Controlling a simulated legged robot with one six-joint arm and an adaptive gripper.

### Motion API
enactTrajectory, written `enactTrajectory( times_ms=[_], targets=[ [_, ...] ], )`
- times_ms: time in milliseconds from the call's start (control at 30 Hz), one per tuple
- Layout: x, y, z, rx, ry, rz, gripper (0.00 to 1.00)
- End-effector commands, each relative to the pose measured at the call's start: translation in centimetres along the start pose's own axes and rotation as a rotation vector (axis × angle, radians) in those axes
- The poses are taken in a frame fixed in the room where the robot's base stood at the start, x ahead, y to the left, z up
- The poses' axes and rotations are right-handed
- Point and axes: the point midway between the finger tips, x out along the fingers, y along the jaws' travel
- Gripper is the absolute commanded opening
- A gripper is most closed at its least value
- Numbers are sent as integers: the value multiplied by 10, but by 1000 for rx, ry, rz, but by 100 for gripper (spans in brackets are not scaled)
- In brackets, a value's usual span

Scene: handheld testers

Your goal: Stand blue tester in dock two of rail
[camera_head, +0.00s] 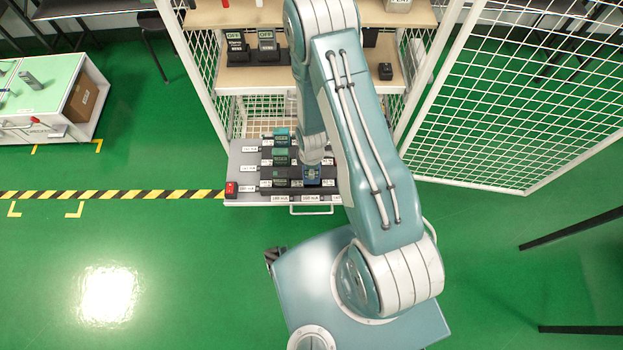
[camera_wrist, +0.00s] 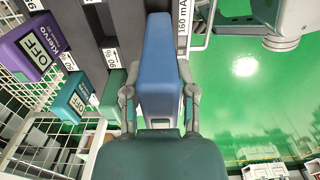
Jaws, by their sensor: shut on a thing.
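The blue tester (camera_wrist: 158,60) is between the two fingers of my gripper (camera_wrist: 159,92) in the wrist view, which are shut on its sides. In the head view the blue tester (camera_head: 312,176) is at the right of the front row on the pull-out shelf (camera_head: 246,200), just below my gripper (camera_head: 313,161). A dark rail (camera_head: 270,192) runs along that front row. Whether the tester touches the rail or sits in a dock cannot be told. Its lower end is hidden in the wrist view.
In the wrist view a purple tester (camera_wrist: 32,50) and a teal tester (camera_wrist: 72,98) stand to the left, both reading OFF. Green testers (camera_head: 281,157) stand in the shelf's rows. A red switch (camera_head: 231,189) is at its front left corner. White mesh panels (camera_head: 520,110) flank the rack.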

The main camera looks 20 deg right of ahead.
Motion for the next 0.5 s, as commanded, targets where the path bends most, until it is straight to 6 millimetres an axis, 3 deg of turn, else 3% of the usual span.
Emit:
enactTrajectory(
  times_ms=[500],
  targets=[
    [57,0,0,2,0,1,0]
  ],
)
